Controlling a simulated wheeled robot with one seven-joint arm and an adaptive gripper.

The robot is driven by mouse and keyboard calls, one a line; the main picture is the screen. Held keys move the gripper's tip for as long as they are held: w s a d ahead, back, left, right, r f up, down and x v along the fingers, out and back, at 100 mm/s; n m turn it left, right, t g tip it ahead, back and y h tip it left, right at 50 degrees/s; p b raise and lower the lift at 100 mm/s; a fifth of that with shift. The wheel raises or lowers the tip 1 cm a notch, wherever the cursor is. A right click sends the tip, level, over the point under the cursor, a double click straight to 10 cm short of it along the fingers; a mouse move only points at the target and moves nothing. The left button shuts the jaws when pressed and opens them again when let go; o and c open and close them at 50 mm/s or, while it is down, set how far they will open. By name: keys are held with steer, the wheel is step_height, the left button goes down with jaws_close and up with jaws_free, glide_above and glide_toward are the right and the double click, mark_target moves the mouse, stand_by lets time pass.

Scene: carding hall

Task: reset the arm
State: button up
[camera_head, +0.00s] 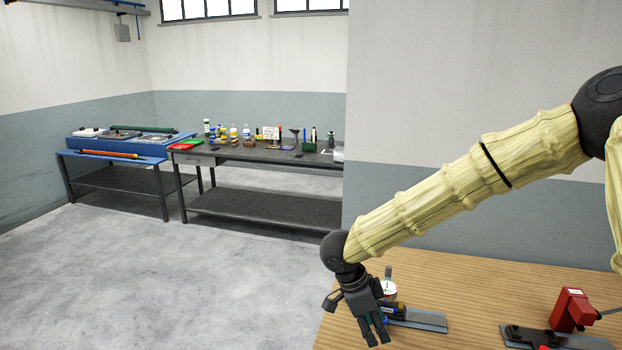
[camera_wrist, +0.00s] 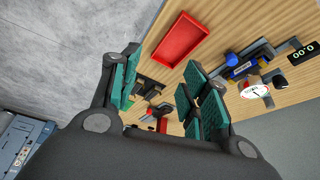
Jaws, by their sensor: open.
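My arm (camera_head: 430,205), in a pale yellow sleeve, reaches down and left across the head view from the right edge. My gripper (camera_head: 374,338) hangs at its end with the fingers pointing down, over the left part of the wooden table. In the wrist view my gripper (camera_wrist: 160,82) shows its two green-padded fingers spread well apart. Nothing is between the pads. Table objects show beyond the gap. How high the fingertips are above the table I cannot tell.
The wooden table (camera_head: 470,275) holds a dial instrument (camera_head: 390,290) close by my gripper and a red device (camera_head: 572,310) at the right. An empty red tray (camera_wrist: 181,40) shows in the wrist view. Dark workbenches (camera_head: 262,206) stand far back; the floor (camera_head: 150,270) between is clear.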

steer(key=s+d+f+n+t, duration=0.1)
steer(key=s+d+f+n, duration=0.15)
steer(key=f, duration=0.55)
steer(key=s+d+f+n+t, duration=0.2)
steer(key=s+f+n, duration=0.1)
steer(key=f, duration=0.4)
steer(key=s+d+f+n+t, duration=0.1)
steer(key=s+d+f+n, duration=0.15)
steer(key=f, duration=0.55)
steer(key=s+f+n+g+y, duration=0.1)
steer(key=s+f+n+y, duration=0.2)
steer(key=s, duration=0.6)
steer(key=s+f+n+g, duration=0.2)
steer(key=s+f+n, duration=0.15)
steer(key=s, duration=0.55)
steer(key=s+f+n+g+y, duration=0.1)
steer(key=s+f+n+y, duration=0.2)
steer(key=s, duration=0.7)
step_height(320, 180, down, 10)
steer(key=d+h+b, duration=0.1)
steer(key=b, duration=0.8)
steer(key=shift+s, duration=0.45)
